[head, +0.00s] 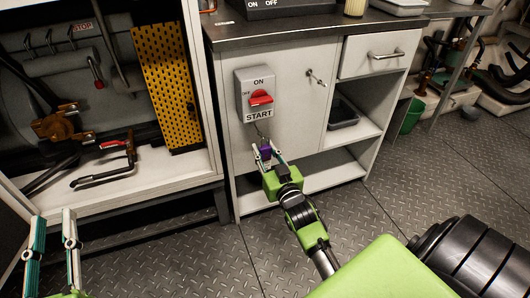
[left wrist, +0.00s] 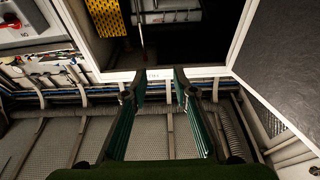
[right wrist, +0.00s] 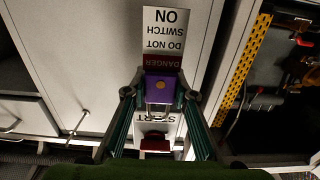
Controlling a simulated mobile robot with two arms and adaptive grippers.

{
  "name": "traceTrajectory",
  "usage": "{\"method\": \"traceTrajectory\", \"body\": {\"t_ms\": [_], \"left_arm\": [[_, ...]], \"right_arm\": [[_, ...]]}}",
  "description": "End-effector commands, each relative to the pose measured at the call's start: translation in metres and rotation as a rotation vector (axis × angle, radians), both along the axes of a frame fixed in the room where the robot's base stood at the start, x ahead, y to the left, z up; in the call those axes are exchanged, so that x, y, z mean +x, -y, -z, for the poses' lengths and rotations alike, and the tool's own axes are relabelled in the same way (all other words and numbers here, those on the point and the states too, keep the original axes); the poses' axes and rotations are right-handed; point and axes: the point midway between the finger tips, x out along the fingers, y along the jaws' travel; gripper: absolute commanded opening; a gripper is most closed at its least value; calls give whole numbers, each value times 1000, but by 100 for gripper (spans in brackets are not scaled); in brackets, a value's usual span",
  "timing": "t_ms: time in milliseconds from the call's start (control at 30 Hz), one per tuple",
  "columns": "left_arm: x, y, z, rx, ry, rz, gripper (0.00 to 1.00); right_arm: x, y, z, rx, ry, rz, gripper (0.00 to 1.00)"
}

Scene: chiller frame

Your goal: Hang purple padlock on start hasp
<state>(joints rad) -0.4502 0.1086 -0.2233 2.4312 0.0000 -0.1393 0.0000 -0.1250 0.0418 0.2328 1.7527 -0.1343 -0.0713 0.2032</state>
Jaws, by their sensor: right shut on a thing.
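The purple padlock (head: 265,151) is between the fingers of my right gripper (head: 267,154), just below the grey START switch box (head: 242,90) on the cabinet front. In the right wrist view, the padlock (right wrist: 160,87) is gripped between both fingertips (right wrist: 160,94), its shackle pointing toward the START label. A white and red DANGER tag (right wrist: 164,34) shows behind the padlock on the side away from the box. The box's red handle (head: 261,97) sits above START. I cannot make out the hasp or whether the shackle touches it. My left gripper (head: 53,218) is open and empty at lower left.
An open cabinet with tools and a yellow perforated panel (head: 166,85) stands to the left. The open shelf (head: 335,165) is at lower right. The patterned floor (head: 175,262) in front is clear.

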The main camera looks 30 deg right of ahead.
Motion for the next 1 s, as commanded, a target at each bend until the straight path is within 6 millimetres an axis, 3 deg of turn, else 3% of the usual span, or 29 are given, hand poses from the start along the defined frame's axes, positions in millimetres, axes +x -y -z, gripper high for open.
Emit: {"method": "traceTrajectory", "body": {"t_ms": [1000], "left_arm": [[-24, 1, -57, -78, 282, 17, 26]], "right_arm": [[16, 4, 1, -1, 2, -1, 0]]}}
